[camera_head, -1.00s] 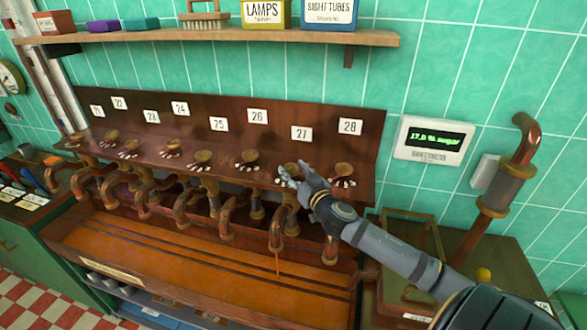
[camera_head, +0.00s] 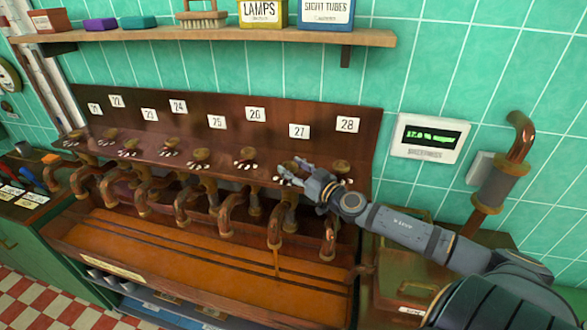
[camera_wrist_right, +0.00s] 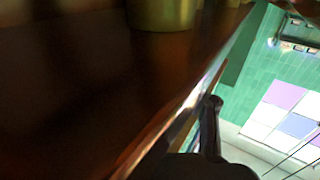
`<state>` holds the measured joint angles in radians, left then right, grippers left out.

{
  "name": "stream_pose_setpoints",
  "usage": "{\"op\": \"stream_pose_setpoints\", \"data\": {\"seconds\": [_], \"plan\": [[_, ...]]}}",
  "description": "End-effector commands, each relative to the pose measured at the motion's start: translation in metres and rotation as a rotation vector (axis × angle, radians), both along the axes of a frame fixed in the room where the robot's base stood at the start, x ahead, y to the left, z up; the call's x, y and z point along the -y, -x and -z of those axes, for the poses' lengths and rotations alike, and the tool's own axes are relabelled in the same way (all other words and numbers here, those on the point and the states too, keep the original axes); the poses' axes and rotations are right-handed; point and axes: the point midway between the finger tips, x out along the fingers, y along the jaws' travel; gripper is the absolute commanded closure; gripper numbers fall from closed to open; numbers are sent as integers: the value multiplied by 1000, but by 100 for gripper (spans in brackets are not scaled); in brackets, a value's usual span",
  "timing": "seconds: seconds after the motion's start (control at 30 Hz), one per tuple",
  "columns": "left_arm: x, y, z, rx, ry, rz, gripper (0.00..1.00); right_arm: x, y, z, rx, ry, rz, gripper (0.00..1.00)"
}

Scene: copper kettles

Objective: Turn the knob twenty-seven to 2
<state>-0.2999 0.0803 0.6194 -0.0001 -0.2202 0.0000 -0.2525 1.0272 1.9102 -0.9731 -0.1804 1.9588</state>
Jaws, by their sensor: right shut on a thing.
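Knob twenty-seven (camera_head: 289,166) is a small brass knob on the sloping wooden panel, below the white label 27 (camera_head: 299,131). White marks lie around its base, and my fingers partly cover it, so its setting cannot be read. My right gripper (camera_head: 298,174) reaches in from the right and is shut on this knob. In the right wrist view, a brass knob (camera_wrist_right: 165,14) shows at the top edge, above dark wood. My left gripper is not in view.
Neighbouring knobs stand close by, including the one under 28 (camera_head: 340,167) and the one under 26 (camera_head: 247,154). Copper spouts (camera_head: 275,232) hang below, one with a thin stream. A wall display (camera_head: 430,138) shows green text. A shelf (camera_head: 215,42) runs above.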

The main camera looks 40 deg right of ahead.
Motion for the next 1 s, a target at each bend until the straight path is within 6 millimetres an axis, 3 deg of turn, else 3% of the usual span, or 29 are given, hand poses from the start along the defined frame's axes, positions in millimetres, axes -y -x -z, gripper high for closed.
{"op": "stream_pose_setpoints", "data": {"seconds": [0.17, 0.2, 0.37, 0.77, 1.0], "plan": [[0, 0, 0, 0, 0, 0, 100, 0, 0, -1, 2, -1, 1, 82], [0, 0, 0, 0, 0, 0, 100, 0, 0, -1, 2, -1, 1, 48], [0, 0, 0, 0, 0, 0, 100, 0, 0, -1, 2, -1, 2, 27], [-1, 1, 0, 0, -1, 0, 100, 0, 0, 0, 2, -3, 11, 27], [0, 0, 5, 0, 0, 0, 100, -3, 0, 1, 2, -11, 101, 27]]}}
